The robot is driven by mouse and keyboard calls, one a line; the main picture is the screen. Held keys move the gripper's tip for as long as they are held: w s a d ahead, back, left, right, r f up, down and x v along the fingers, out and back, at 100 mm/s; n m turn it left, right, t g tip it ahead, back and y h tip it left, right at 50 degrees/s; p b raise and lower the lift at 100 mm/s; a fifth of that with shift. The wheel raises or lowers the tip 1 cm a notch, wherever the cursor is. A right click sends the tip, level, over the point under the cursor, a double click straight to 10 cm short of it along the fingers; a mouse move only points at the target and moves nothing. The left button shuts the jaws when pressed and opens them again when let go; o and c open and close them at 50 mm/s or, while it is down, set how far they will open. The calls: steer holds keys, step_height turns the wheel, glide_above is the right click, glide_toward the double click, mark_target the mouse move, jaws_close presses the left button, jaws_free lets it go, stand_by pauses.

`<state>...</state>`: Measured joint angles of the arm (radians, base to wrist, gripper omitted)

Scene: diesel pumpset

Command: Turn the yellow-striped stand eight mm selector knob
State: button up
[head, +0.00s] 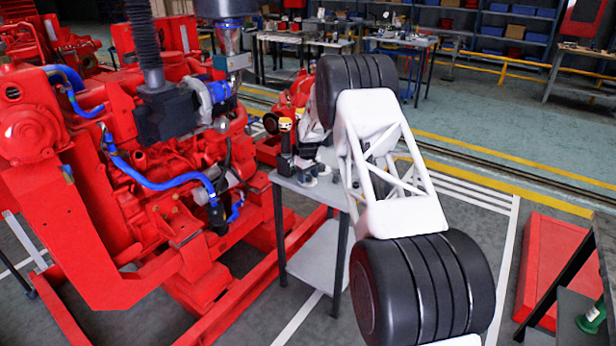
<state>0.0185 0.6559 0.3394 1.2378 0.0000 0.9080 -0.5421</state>
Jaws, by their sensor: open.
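In the head view, a small grey table (318,190) stands beside the red engine.
The large red engine (150,190) with blue hoses fills the left side, close to the table. A red plinth (550,265) and a dark bench (580,315) are at the right. Workbenches (300,40) and shelves stand far back. Open floor lies right of my arm.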

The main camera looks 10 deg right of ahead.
mark_target(308, 176)
steer(key=shift+r, duration=3.9)
steer(key=shift+s+r, duration=0.2)
steer(key=shift+r, duration=0.2)
steer(key=s+r+m+t, duration=0.1)
steer(key=s+r+m, duration=0.1)
steer(key=s+r, duration=1.3)
steer(key=s+r+m, duration=0.1)
steer(key=s+r, duration=1)
steer(key=s, duration=0.7)
steer(key=s+a+r+m+t, duration=0.1)
steer(key=s+r+m, duration=0.15)
steer(key=s, duration=1.75)
steer(key=s+f, duration=0.2)
steer(key=s, duration=0.8)
steer(key=s+f, duration=0.2)
steer(key=s, duration=0.9)
steer(key=shift+a+f+m+t, duration=0.2)
steer(key=shift+a+m+t, duration=0.05)
steer(key=shift+m+t, duration=0.1)
